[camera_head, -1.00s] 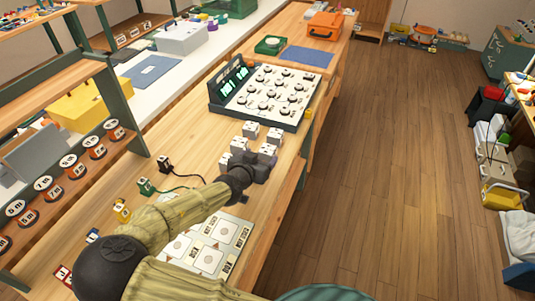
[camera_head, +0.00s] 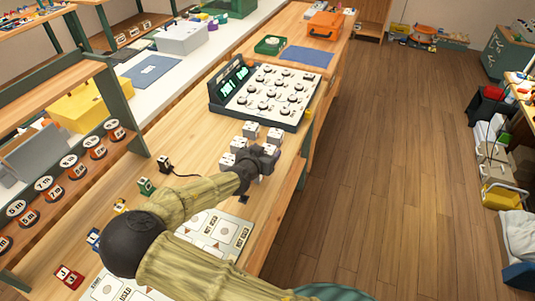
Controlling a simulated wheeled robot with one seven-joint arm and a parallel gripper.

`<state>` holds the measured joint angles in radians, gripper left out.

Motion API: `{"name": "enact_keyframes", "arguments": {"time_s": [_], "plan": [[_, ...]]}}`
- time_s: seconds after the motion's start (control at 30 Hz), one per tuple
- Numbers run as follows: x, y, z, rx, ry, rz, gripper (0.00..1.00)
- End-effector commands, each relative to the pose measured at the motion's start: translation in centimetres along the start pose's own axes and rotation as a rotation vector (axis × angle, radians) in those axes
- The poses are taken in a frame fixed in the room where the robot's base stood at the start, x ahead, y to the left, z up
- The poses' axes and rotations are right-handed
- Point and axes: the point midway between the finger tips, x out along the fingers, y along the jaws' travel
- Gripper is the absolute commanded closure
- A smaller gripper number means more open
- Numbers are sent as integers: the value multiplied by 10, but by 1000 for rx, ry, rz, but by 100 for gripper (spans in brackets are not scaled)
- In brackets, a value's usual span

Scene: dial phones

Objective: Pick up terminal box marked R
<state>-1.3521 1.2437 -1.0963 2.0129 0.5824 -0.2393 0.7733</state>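Several small white-topped terminal boxes stand in a cluster on the wooden bench, among them a back-left one (camera_head: 250,130), a back-right one (camera_head: 274,135), a middle one (camera_head: 239,145) and a front-left one (camera_head: 227,160). Their markings are too small to read, so I cannot tell which is R. My dark grey gripper (camera_head: 265,160) is low over the right front of the cluster and hides part of it. A white box top shows beside its fingers. I cannot tell whether the fingers are around a box or apart.
A dial panel (camera_head: 268,95) with a lit display stands behind the cluster. Printed mats (camera_head: 215,235) lie in front, partly under my arm. Small black (camera_head: 165,164), green (camera_head: 146,186), blue (camera_head: 93,238) and red (camera_head: 69,277) blocks line the left. The bench's right edge is close.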

Motion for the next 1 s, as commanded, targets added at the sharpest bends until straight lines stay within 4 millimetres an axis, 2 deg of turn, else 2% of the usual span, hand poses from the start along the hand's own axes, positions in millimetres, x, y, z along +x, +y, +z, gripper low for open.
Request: {"name": "enact_keyframes", "arguments": {"time_s": [0.03, 0.2, 0.57, 0.67, 1.0], "plan": [[0, 0, 0, 0, 0, 0, 47], [0, 0, 0, 0, 0, 0, 79], [-3, 0, -6, 2, 1, -1, 79], [-8, -1, -18, 4, 2, -2, 79], [-32, -1, -77, 3, 1, -3, 79]]}}
